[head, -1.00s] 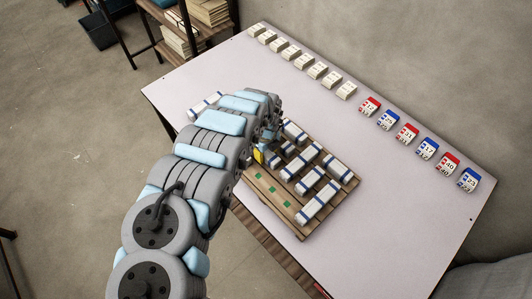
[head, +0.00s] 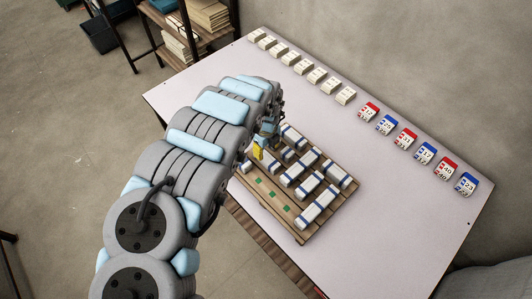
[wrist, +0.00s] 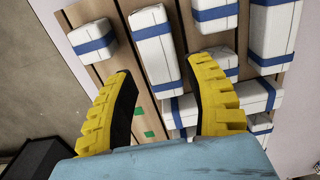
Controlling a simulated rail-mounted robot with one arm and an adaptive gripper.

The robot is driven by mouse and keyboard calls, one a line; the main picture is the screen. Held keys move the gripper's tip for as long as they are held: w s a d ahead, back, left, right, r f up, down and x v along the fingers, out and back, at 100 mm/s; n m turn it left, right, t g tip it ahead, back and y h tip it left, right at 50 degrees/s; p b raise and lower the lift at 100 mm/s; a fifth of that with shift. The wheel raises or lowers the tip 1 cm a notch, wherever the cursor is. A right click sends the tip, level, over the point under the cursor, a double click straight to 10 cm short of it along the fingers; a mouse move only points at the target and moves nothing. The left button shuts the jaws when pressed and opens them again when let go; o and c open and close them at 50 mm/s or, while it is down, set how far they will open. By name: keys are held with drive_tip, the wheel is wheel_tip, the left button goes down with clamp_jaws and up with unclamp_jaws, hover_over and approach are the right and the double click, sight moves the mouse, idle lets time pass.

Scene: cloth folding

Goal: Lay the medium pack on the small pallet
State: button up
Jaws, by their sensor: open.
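My gripper (wrist: 160,70) is open, its yellow fingers pointing down over the pallet. In the wrist view a white pack with a blue band (wrist: 152,45) lies in the gap between the fingertips, and I see no grip on it. A shorter pack (wrist: 92,41) lies left of it. In the head view my gripper (head: 258,149) is at the left part of the wooden pallet (head: 254,184), mostly hidden by my arm. Several white blue-banded packs of different lengths (head: 321,205) lie on the pallet. I cannot tell which is the medium one.
Green marks (head: 273,195) show on bare slats near the pallet's front edge. White blocks (head: 300,61) and red and blue calendar blocks (head: 406,138) line the table's back edge. The table (head: 400,230) right of the pallet is clear. A shelf (head: 195,30) stands behind left.

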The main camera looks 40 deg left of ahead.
sight(267, 156)
drive_tip(key=shift+r+p, duration=0.6)
drive_tip(key=shift+r, duration=2.3)
